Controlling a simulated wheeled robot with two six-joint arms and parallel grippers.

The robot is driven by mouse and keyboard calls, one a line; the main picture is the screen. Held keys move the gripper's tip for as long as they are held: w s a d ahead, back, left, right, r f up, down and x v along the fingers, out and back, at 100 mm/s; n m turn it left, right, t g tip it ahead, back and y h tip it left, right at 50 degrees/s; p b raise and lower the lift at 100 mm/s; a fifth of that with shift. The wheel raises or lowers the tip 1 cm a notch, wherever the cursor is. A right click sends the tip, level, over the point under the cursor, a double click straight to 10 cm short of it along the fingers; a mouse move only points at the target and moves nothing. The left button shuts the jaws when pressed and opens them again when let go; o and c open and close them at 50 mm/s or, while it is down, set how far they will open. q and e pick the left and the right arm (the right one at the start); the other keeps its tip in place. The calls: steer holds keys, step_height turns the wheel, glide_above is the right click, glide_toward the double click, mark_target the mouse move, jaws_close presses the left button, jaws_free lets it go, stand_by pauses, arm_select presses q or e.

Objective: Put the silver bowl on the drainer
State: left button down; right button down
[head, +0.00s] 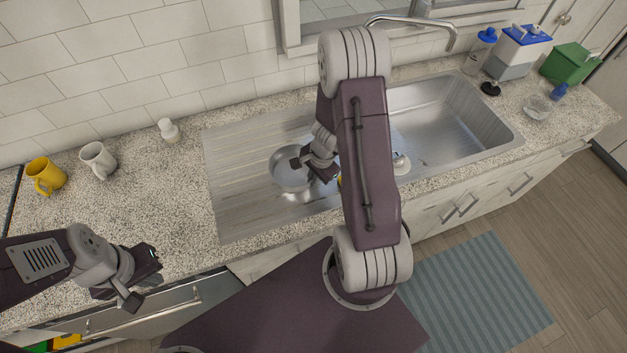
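The silver bowl (285,172) sits upright on the ridged metal drainer (236,190), left of the sink basin. My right gripper (311,168) is at the bowl's right side, with one finger over the bowl's inside and the other near its outer side. The bowl's right rim is partly hidden by the gripper, and I cannot tell whether the fingers grip it. My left gripper (146,278) is open and empty above the front edge of the counter, far left of the bowl.
A yellow mug (46,175), a white mug (98,160) and a small white bottle (168,130) stand on the left counter. The sink basin (450,125) and faucet (420,22) lie right. A blue-lidded container (516,52), green box (570,63) and glass bowl (537,107) stand beyond.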

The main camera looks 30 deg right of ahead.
steer(key=shift+s+f, duration=0.1)
steer(key=shift+f, duration=0.1)
steer(key=c, duration=1.6)
jaws_free()
steer(key=shift+r, duration=0.1)
steer(key=shift+c, duration=0.2)
